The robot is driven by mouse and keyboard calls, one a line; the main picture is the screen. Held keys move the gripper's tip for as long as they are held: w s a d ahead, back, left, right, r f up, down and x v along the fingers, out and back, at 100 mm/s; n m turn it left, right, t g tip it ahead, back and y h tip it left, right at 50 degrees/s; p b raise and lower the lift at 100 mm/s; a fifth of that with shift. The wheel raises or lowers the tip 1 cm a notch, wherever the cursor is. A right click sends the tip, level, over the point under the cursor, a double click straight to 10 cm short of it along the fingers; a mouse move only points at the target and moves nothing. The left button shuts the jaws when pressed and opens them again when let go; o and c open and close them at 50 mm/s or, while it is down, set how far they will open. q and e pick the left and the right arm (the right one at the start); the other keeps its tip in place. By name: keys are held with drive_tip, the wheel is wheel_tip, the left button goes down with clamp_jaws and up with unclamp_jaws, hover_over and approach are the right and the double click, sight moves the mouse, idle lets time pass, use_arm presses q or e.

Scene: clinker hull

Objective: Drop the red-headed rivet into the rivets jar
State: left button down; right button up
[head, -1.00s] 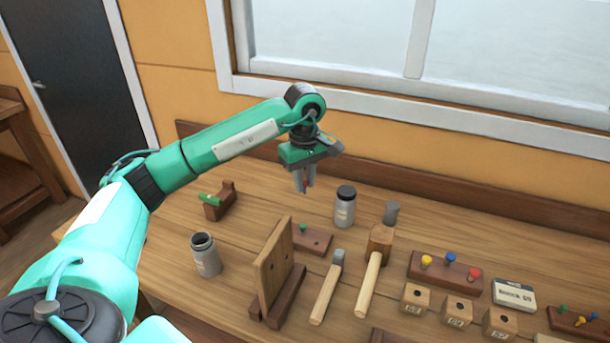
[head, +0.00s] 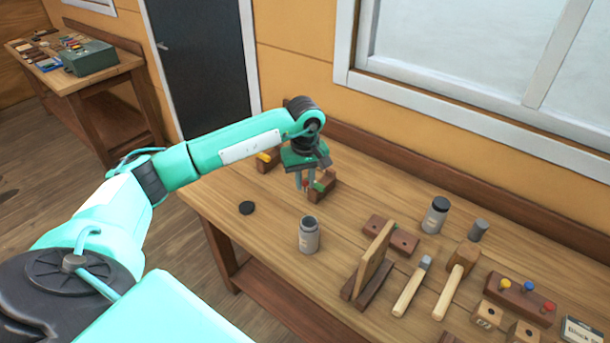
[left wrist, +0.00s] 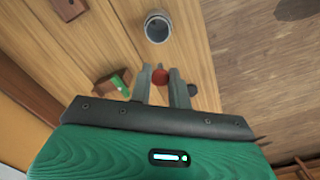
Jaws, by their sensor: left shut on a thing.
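My left gripper (head: 303,187) is shut on the red-headed rivet, above the far left part of the bench. The rivet's red head (left wrist: 160,76) shows between the fingers in the left wrist view; its shank is hidden. A grey jar (head: 309,238) with an open mouth stands upright on the bench, nearer to me than the gripper. It also shows in the left wrist view (left wrist: 157,28), beyond the fingertips and apart from them. I cannot read a label on it. My right gripper is not in view.
A wooden block with a green piece (head: 322,187) is close beside the gripper. A black lid (head: 247,208) lies left of the open jar.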

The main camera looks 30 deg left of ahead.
sight(305, 189)
use_arm(q)
drive_tip(key=shift+f, duration=0.6)
wheel_tip(305, 189, down, 3)
drive_tip(key=shift+r+b, duration=0.1)
drive_tip(key=shift+b, duration=0.6)
drive_tip(key=shift+f, duration=0.65)
drive_tip(key=c, duration=1.2)
unclamp_jaws()
drive_tip(key=shift+c, duration=0.2)
